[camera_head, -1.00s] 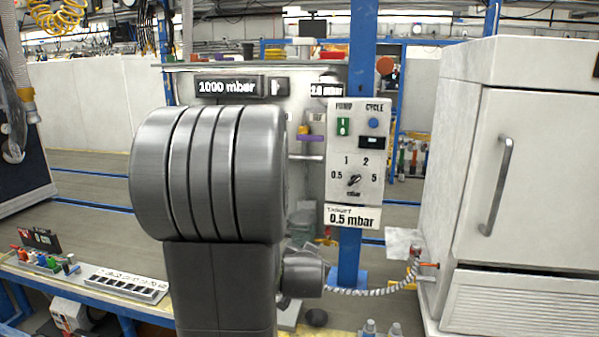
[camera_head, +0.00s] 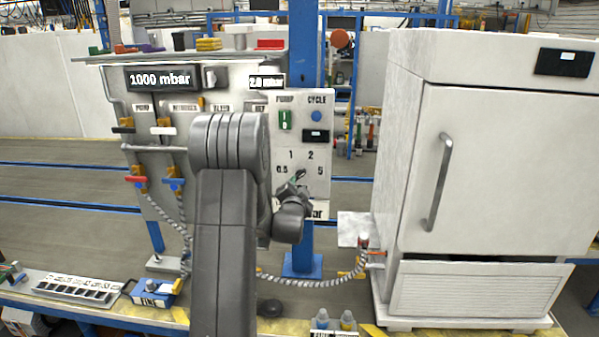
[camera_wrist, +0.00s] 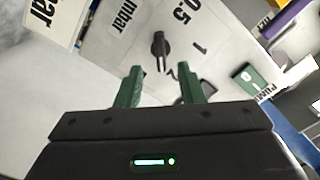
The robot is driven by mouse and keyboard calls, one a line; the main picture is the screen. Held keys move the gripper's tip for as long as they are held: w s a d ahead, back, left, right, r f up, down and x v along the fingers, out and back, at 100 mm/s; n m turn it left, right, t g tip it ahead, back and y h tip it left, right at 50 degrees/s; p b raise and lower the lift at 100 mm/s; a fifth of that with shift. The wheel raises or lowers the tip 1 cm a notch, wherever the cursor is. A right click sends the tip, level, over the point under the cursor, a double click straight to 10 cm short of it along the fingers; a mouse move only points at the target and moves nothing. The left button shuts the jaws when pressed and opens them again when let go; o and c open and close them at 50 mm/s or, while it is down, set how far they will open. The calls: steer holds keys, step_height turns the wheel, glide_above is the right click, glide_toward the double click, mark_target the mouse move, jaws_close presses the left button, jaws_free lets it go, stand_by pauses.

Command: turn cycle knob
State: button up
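The control panel (camera_head: 325,150) carries a small black knob with a dial marked 0.5, 1, 2 and 5. In the wrist view the black knob (camera_wrist: 160,45) stands just beyond my gripper (camera_wrist: 160,86), whose two green fingers are apart with nothing between them. The knob lies ahead of the gap between the fingertips and does not appear to be touched. In the head view my wrist covers the lower dial and part of the label below it, so the knob is hard to make out.
Above the dial are a green pump switch (camera_head: 285,120) and a blue cycle button (camera_head: 316,116). A display (camera_head: 160,78) reads 1000 mbar. A white oven-like cabinet (camera_head: 500,170) stands on the right. A corrugated hose (camera_head: 305,282) runs low in front of the panel.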

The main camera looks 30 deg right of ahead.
mark_target(299, 177)
steer(key=p+x, duration=0.2)
steer(key=x, duration=0.6)
steer(key=shift+w+p, duration=0.15)
steer(key=shift+p, duration=0.15)
steer(key=shift+c, duration=0.2)
steer(key=c, duration=0.7)
